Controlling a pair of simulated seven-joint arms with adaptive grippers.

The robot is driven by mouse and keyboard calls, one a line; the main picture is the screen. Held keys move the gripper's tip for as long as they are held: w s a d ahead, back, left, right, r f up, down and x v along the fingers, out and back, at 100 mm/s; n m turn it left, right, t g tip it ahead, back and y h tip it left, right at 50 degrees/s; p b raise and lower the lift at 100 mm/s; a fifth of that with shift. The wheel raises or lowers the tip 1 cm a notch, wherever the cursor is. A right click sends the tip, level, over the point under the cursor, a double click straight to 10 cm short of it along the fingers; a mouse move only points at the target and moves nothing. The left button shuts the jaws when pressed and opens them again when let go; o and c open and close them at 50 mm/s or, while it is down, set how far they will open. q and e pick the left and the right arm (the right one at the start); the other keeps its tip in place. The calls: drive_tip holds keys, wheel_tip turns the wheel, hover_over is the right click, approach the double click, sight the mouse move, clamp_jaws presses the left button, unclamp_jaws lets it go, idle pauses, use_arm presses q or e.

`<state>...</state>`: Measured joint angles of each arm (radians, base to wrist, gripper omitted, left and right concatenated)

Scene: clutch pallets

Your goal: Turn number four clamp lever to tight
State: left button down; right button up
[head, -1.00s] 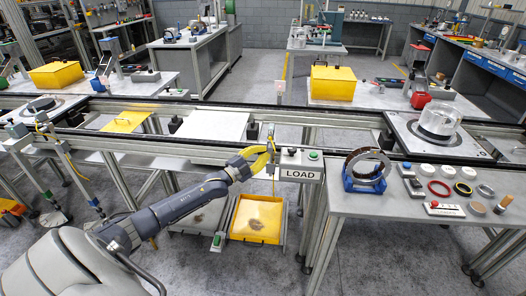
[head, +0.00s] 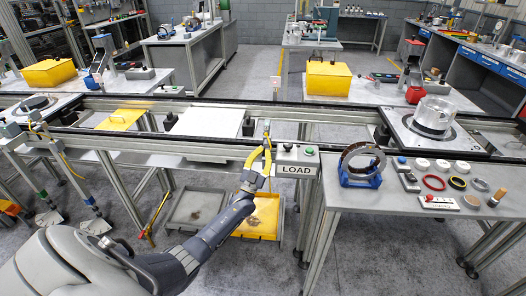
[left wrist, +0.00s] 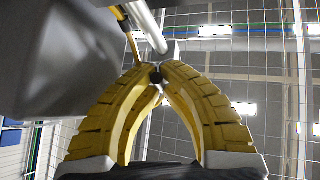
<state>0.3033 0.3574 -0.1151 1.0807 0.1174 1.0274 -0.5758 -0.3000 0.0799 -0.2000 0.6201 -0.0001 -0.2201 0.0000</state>
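My left gripper (head: 267,146) has yellow ribbed fingers and points upward at the front rail of the conveyor, just left of the LOAD box. In the left wrist view its fingertips (left wrist: 156,70) close together around a small dark knob (left wrist: 155,77). A thin yellow-orange rod (left wrist: 131,38) runs up from the knob, beside a silver bar (left wrist: 148,28). I take the knob and rod for the clamp lever; no number is readable on it. In the head view the fingers mostly hide it. My right gripper is not in view.
The LOAD box (head: 297,160) with a green button sits right beside the gripper. A workbench (head: 350,202) holding a ring in a blue stand (head: 361,166) and several small parts is to the right. A yellow tray (head: 275,210) lies below the rail.

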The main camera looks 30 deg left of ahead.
use_arm(q)
drive_tip(key=shift+w+d+r+n+y, duration=0.1)
drive_tip(key=shift+w+n+y, duration=0.05)
drive_tip(key=shift+n+y, duration=1.15)
drive_tip(key=c, duration=1.5)
unclamp_jaws()
drive_tip(key=v, duration=1.2)
